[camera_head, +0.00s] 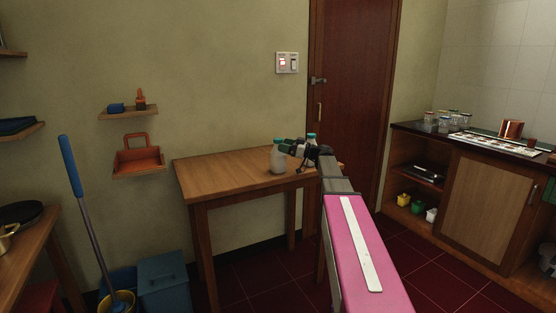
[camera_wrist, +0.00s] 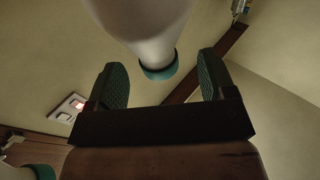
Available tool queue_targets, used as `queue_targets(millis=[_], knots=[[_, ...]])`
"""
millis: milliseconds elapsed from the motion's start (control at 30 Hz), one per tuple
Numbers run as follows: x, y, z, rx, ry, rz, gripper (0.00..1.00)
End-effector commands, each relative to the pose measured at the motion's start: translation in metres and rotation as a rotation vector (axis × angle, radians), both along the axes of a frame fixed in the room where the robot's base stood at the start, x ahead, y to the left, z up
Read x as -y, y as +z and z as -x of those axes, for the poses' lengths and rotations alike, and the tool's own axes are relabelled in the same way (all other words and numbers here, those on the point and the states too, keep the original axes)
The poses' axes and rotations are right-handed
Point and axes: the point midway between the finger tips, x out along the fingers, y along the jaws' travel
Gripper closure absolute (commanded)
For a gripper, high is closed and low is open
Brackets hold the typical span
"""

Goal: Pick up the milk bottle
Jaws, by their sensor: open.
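Two white milk bottles with teal caps stand on the wooden table (camera_head: 220,170). The nearer bottle (camera_head: 278,159) is at the left tip of my gripper (camera_head: 290,149); the other bottle (camera_head: 311,138) is partly hidden behind the gripper. In the wrist view, a large white bottle (camera_wrist: 145,22) with its teal cap (camera_wrist: 159,70) appears cap-down between the two green finger pads of my open gripper (camera_wrist: 160,66). The pads show gaps on both sides of it. A second bottle and cap (camera_wrist: 42,171) show at the lower left corner.
A wall switch (camera_head: 287,63) and a brown door (camera_head: 350,90) are behind the table. A counter (camera_head: 480,145) with jars stands at the right. A mop (camera_head: 80,190) and a blue bin (camera_head: 163,280) stand at the left. The table's left part is clear.

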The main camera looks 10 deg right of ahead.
Motion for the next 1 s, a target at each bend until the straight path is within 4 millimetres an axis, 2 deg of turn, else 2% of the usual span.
queue_targets(millis=[100,233,467,500,667,700,733,1000], knots=[[-0.015,0.004,-0.013,0.000,0.001,0.000,0.24],[-0.029,0.006,-0.019,0.000,0.001,0.000,0.24],[-0.032,0.007,-0.020,0.000,0.000,0.000,0.24],[-0.032,0.007,-0.020,0.000,0.000,0.000,0.27],[-0.032,0.007,-0.020,0.000,0.000,0.000,0.79],[-0.032,0.007,-0.020,0.000,0.000,0.000,0.92],[-0.032,0.007,-0.020,0.000,0.000,0.001,1.00],[-0.032,0.007,-0.020,0.000,0.000,0.001,1.00]])
